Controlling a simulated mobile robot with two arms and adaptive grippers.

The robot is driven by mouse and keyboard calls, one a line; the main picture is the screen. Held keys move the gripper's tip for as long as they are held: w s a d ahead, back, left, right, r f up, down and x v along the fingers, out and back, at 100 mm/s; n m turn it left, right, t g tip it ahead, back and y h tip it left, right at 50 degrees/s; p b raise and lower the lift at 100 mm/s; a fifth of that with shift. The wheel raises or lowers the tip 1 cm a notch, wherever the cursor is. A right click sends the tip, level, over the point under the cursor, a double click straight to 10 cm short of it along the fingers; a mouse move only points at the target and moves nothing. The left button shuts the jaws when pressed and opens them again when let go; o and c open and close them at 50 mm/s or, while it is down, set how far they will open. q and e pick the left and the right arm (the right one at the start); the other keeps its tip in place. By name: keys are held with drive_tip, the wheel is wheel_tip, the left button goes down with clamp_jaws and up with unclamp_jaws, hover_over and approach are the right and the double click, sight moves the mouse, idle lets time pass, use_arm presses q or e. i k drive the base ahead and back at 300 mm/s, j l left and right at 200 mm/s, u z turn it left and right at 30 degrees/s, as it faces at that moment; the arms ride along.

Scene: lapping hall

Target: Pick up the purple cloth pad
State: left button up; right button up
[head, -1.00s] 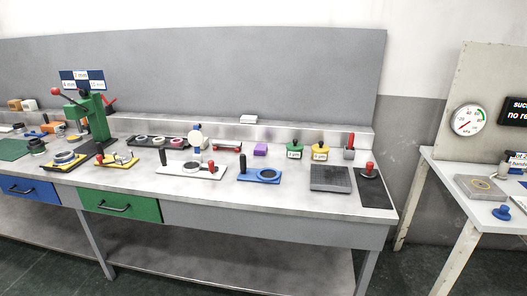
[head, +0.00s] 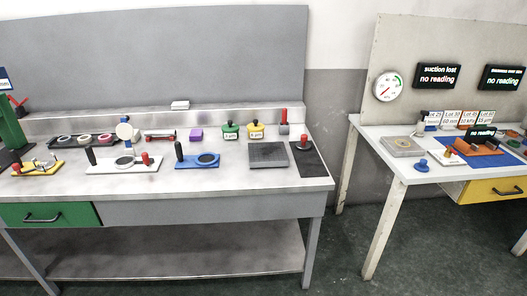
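The purple cloth pad (head: 196,134) lies toward the back of the long grey workbench (head: 215,178). It is a small purple block shape, between a red-and-grey tool on its left and a green-lidded jar (head: 230,131) on its right. Nothing covers it in the head view. Neither of my grippers shows in this view.
In front of the pad stand a blue ring fixture (head: 197,161) and a white plate fixture with handles (head: 122,164). A yellow-lidded jar (head: 256,131) and a grey block (head: 268,154) are to the right. A second table (head: 400,172) stands beyond a floor gap.

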sight(195, 134)
drive_tip(key=i+j+z, duration=0.1)
drive_tip(key=i, duration=0.35)
drive_tip(key=i+j+z, duration=0.15)
drive_tip(key=i, duration=0.3)
